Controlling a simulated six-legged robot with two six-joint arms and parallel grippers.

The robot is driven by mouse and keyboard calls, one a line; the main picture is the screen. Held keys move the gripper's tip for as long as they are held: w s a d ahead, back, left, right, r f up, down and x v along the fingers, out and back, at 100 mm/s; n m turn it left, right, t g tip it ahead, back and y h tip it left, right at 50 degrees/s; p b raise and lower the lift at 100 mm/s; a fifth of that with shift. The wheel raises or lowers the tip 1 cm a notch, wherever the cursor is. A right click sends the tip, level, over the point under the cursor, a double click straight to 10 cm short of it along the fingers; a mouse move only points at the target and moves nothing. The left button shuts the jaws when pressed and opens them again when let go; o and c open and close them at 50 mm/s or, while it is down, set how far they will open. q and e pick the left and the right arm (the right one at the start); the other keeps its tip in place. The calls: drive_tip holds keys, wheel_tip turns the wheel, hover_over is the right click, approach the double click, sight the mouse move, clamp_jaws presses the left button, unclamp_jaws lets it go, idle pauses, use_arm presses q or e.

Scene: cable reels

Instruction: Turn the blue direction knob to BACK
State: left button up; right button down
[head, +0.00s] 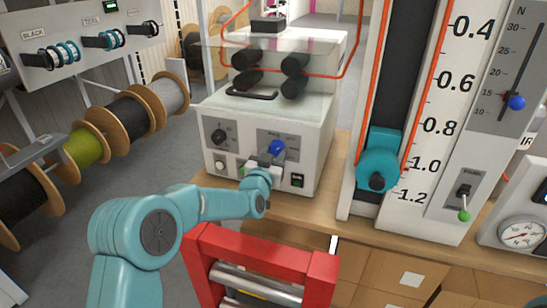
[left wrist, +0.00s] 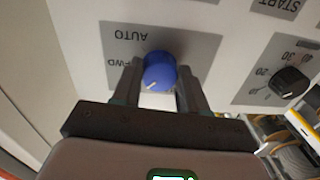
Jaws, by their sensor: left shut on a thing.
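The blue direction knob (head: 277,147) is on the grey panel on the front of the white machine. My left gripper (head: 265,161) reaches it from the front. In the left wrist view, the knob (left wrist: 160,70) sits between the two dark fingers, which are shut on it. A white mark shows on the knob's lower edge, toward the lower left in that upside-down view. The labels AUTO and FWD show beside the knob; no BACK label can be read. My right gripper is not in view.
A black dial (head: 218,136) is left of the knob on the machine's front, and a dark green-marked switch (head: 297,180) is below right. A teal carriage (head: 378,165) on a scaled column stands to the right.

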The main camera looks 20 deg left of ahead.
use_arm(q)
drive_tip(key=n+b, duration=0.2)
drive_tip(key=b, duration=0.2)
drive_tip(key=n+b, duration=0.3)
drive_tip(key=shift+d+f+b, duration=0.1)
drive_tip(key=shift+f+b, duration=0.1)
drive_tip(key=shift+b, duration=0.2)
drive_tip(key=shift+r+n+b, duration=0.25)
drive_tip(key=shift+n+b, duration=1.3)
drive_tip(key=shift+n, duration=0.05)
drive_tip(key=o, duration=1.1)
drive_tip(key=shift+c, duration=0.2)
drive_tip(key=shift+s, duration=0.1)
drive_tip(key=s+b, duration=0.2)
drive_tip(key=s, duration=1.4)
drive_tip(key=shift+r, duration=0.25)
